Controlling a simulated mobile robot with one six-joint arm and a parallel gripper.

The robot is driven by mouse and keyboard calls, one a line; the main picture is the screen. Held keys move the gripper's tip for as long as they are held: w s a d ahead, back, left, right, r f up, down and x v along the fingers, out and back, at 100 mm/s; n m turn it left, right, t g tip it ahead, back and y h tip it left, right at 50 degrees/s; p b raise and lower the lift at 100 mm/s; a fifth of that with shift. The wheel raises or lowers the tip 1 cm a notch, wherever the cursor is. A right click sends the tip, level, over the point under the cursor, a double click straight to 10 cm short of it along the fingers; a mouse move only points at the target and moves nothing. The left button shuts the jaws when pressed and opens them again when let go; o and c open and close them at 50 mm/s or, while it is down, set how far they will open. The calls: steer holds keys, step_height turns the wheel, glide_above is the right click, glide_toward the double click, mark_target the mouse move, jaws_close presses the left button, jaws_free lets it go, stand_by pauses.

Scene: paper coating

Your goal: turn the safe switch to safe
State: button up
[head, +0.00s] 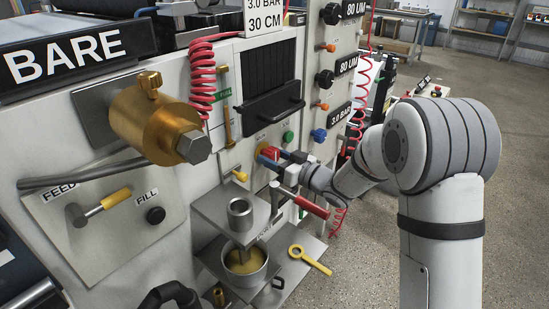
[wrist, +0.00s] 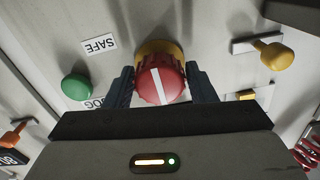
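The safe switch is a red round knob (wrist: 161,82) with a white line, on a yellow collar, set in the grey panel. The line stands nearly upright in the wrist view, tilted slightly. A SAFE label (wrist: 99,45), upside down, is up and left of the knob; a partly hidden label ending in "OG" (wrist: 95,103) is lower left. My gripper (wrist: 161,88) has one dark finger on each side of the knob, and both appear to touch it. In the head view the knob (head: 268,152) shows red at my gripper (head: 278,160), partly covered by the fingers.
A green button (wrist: 76,87) is left of the knob and a yellow-knobbed lever (wrist: 275,56) is right of it. In the head view, a red-handled lever (head: 312,206) and a steel shelf with a pot (head: 245,268) lie close below my gripper. Open floor is at right.

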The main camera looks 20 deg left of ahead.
steer(key=c, duration=0.6)
steer(key=shift+f+b, duration=0.1)
steer(key=shift+b, duration=0.4)
steer(key=n+b, duration=0.2)
steer(key=shift+f+b, duration=0.15)
steer(key=shift+b, duration=0.15)
steer(key=n+b, duration=0.4)
steer(key=b, duration=0.1)
steer(key=shift+n, duration=0.4)
steer(key=n+b, duration=0.6)
steer(key=b, duration=0.1)
steer(key=n+b, duration=0.4)
steer(key=n, duration=0.1)
steer(key=shift+r, duration=0.2)
